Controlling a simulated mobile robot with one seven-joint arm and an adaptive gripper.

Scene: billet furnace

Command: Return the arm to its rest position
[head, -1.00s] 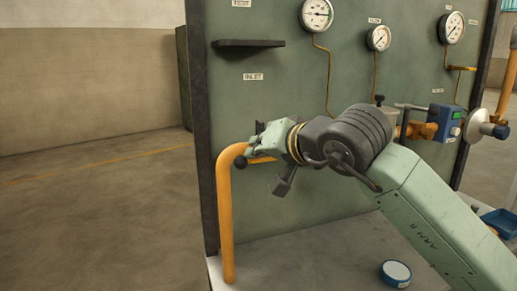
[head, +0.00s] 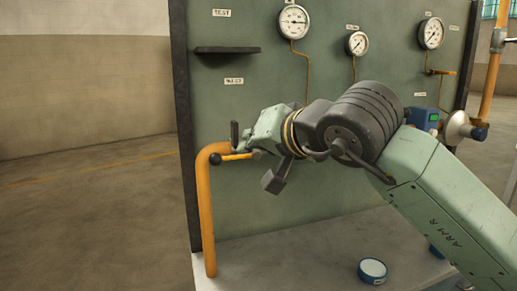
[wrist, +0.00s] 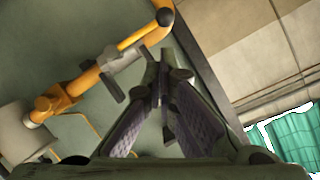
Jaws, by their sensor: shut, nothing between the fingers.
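My arm reaches in from the lower right of the head view, bent, with its wrist in front of the green panel (head: 300,190). My gripper (head: 236,138) points left, near the top of the orange pipe (head: 206,210). In the wrist view my gripper (wrist: 160,62) has its two fingers converging to a shut tip with nothing held between them. A yellow lever with a black knob (head: 215,159) sits just below the gripper in the head view. The lever's black knob (wrist: 165,16) also shows beyond the fingertips in the wrist view. I cannot tell the exact gap between them.
The panel carries gauges (head: 293,22), a small dark shelf (head: 228,50) and a blue box (head: 422,118). A blue round tin (head: 373,270) lies on the grey bench top (head: 300,258). The floor left of the panel is clear.

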